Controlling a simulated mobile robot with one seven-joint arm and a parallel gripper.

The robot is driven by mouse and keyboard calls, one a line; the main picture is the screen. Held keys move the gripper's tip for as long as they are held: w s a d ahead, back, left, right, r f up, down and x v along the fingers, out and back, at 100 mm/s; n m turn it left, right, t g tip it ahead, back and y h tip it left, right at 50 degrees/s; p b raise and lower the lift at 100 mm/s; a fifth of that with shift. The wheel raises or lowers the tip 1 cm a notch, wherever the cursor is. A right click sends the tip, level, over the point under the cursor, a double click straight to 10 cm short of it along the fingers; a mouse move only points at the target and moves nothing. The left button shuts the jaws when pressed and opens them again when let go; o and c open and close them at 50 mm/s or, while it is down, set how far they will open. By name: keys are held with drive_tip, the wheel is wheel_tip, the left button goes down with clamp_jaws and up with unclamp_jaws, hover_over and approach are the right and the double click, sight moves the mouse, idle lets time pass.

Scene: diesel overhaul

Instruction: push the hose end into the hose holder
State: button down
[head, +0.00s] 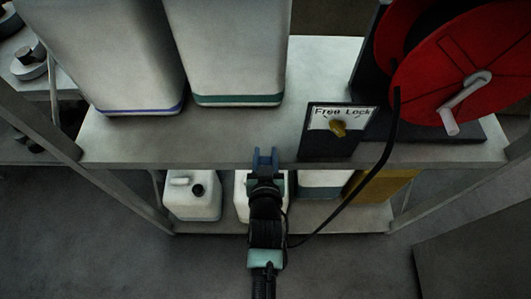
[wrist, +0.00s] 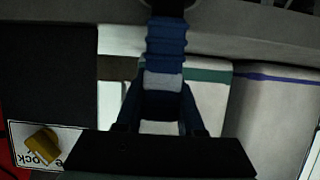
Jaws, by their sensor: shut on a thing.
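My gripper (head: 265,184) is at the front edge of the shelf, in the middle of the head view, shut on the hose end. The black hose (head: 376,170) hangs from the red reel and curves down to my wrist. In the wrist view a blue ribbed piece (wrist: 165,40), which looks like the hose end, has a pale band near the blue prongs. A blue two-pronged part (head: 265,158) shows just beyond my gripper at the shelf edge. I cannot tell for sure whether it is the hose holder. Contact between hose end and holder is hidden.
The red reel (head: 455,60) with a crank stands at right. Left of it is a black block with a "Free Lock" label (head: 343,112) and yellow knob. Large white canisters (head: 235,50) stand at the back left; smaller canisters (head: 192,195) sit below. The shelf top (head: 235,130) is clear between.

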drive_tip(key=shift+f+b, duration=0.5)
drive_tip(key=shift+f, duration=0.05)
drive_tip(key=shift+c, duration=2.2)
unclamp_jaws()
drive_tip(key=shift+f, duration=0.2)
drive_tip(key=b+v, duration=0.2)
drive_tip(key=v, duration=1.1)
drive_tip(key=shift+r, duration=0.15)
